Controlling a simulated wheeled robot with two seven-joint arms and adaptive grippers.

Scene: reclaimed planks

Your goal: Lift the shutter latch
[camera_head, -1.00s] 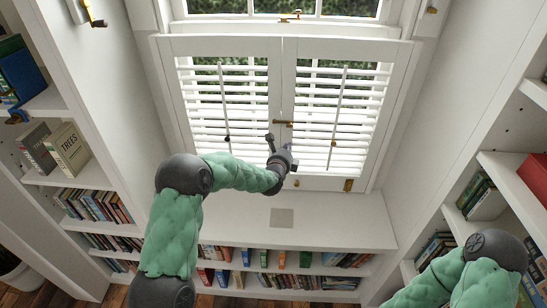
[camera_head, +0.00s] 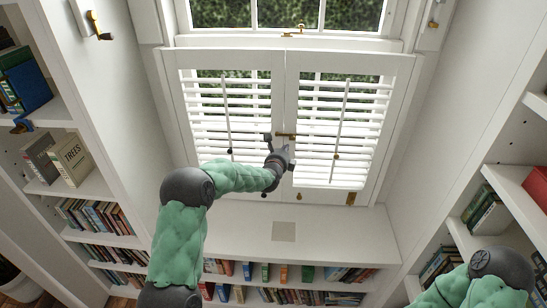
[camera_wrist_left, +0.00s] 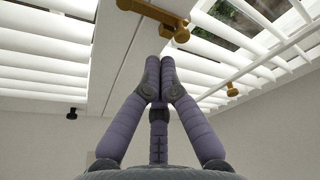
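The shutter latch (camera_head: 286,135) is a small brass bar across the seam between the two white louvred shutters. In the left wrist view the latch (camera_wrist_left: 154,12) is at the top, with a rounded end hanging down on its right side. My left gripper (camera_head: 284,153) is just below the latch in the head view. In the left wrist view its purple fingers (camera_wrist_left: 159,60) are together at the tips, with nothing seen between them. The tips are just under the latch; I cannot tell whether they touch. My right gripper is out of view.
The left shutter (camera_head: 226,115) and right shutter (camera_head: 340,120) look closed. A white sill (camera_head: 340,228) lies below them, mostly clear. Bookshelves stand on both sides, with a TREES book (camera_head: 73,158) at left. A brass fitting (camera_head: 351,198) sits low on the right shutter.

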